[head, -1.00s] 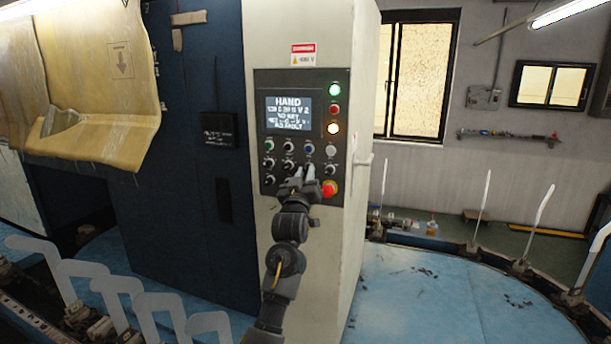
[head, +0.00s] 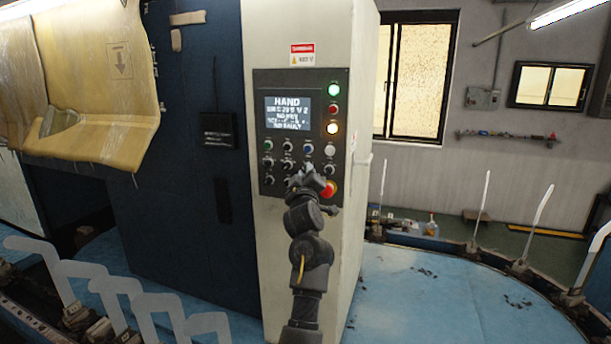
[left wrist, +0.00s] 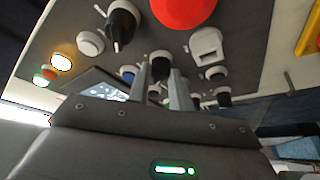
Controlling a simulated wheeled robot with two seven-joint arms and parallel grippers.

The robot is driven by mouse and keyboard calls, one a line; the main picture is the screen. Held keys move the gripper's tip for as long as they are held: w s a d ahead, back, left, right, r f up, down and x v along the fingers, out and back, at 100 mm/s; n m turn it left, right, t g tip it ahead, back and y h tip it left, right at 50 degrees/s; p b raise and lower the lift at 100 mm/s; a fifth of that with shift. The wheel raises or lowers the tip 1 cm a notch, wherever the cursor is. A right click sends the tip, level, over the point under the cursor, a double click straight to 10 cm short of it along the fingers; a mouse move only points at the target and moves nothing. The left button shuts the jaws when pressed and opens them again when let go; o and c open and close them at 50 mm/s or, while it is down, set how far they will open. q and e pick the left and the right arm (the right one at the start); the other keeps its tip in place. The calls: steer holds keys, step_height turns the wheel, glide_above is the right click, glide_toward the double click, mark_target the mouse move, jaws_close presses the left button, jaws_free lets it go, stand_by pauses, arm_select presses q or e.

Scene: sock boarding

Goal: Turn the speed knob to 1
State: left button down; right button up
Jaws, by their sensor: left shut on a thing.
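The control panel (head: 260,125) is a dark plate on the pale cabinet, with a lit screen (head: 288,112) reading HAND and several knobs and buttons below. My left gripper (head: 303,170) is at the panel's lower knob rows, left of the red stop button (head: 329,188). In the left wrist view its two grey fingers (left wrist: 159,88) are closed around a knob (left wrist: 160,63), mostly hidden between them. The knob's label and pointer setting cannot be read. A black knob (left wrist: 122,24) and the red button (left wrist: 184,10) lie close by. My right gripper is not in view.
Other small knobs and buttons crowd the fingers, including a white-topped switch (left wrist: 208,46). Flat sock boards (head: 160,305) stand at the lower left, and more boards (head: 538,210) stand at the right.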

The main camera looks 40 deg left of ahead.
arm_select(q)
steer(key=shift+d+r+n+g, duration=0.1)
steer(key=shift+n+g, duration=0.4)
steer(key=shift+n, duration=1.3)
steer(key=c, duration=1.3)
jaws_free()
steer(key=shift+o, duration=0.2)
steer(key=b+v, duration=0.4)
steer(key=v, duration=0.6)
steer(key=shift+s+d, duration=0.2)
steer(key=shift+d, duration=0.1)
